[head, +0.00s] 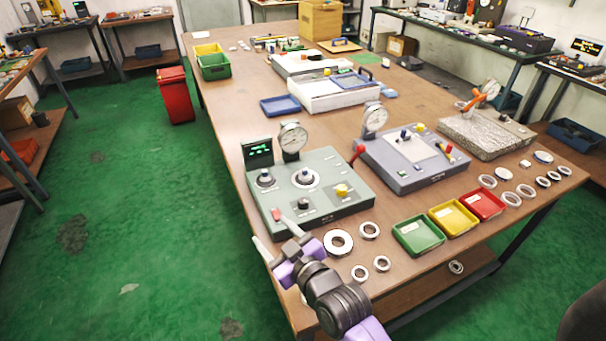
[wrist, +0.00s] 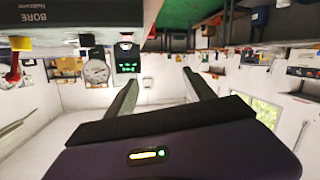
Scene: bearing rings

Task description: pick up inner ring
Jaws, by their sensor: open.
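Several metal rings lie flat near the table's front corner in the head view: a large thick one (head: 338,242), a smaller one (head: 369,230) and two small ones (head: 360,273) (head: 382,263). I cannot tell which is the inner ring. My gripper (head: 268,230) is open and empty, left of these rings, by the front-left edge of the grey-green gauge station (head: 330,207). In the wrist view, my gripper (wrist: 160,78) has its fingers spread with nothing between them. No loose ring is clear in that view.
Green (head: 418,236), yellow (head: 453,217) and red (head: 482,204) trays stand right of the rings. More rings (head: 511,198) lie at the far right. A blue-grey gauge station (head: 411,160) stands behind. One ring (head: 456,267) lies below the tabletop.

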